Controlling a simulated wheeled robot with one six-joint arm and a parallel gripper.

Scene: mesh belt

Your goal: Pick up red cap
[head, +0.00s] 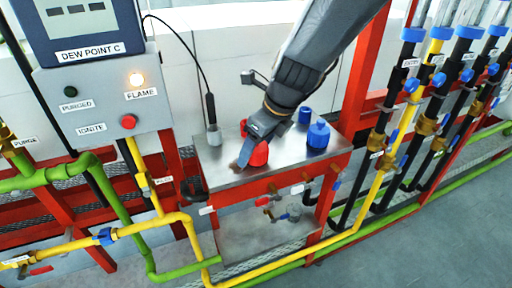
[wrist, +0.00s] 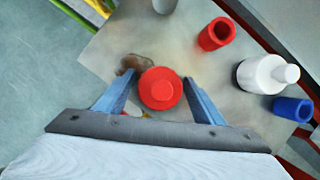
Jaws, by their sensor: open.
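The red cap (wrist: 160,90), round with a smaller raised disc on top, stands on the metal tabletop (wrist: 110,45). In the wrist view it sits between the two blue fingers of my gripper (wrist: 160,84), with a visible gap on each side. In the head view my gripper (head: 247,158) is low over the table, and the red cap (head: 259,156) shows beside its finger, partly hidden by it. My gripper is open and holds nothing.
A hollow red cylinder (wrist: 217,34), a pale stepped piece (wrist: 262,74) and a blue cylinder (wrist: 293,108) stand nearby. Two blue pieces show in the head view, one knobbed (head: 318,136). A brown smudge (wrist: 134,64) lies near one fingertip. A control box (head: 105,95) stands left; pipes (head: 400,110) right.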

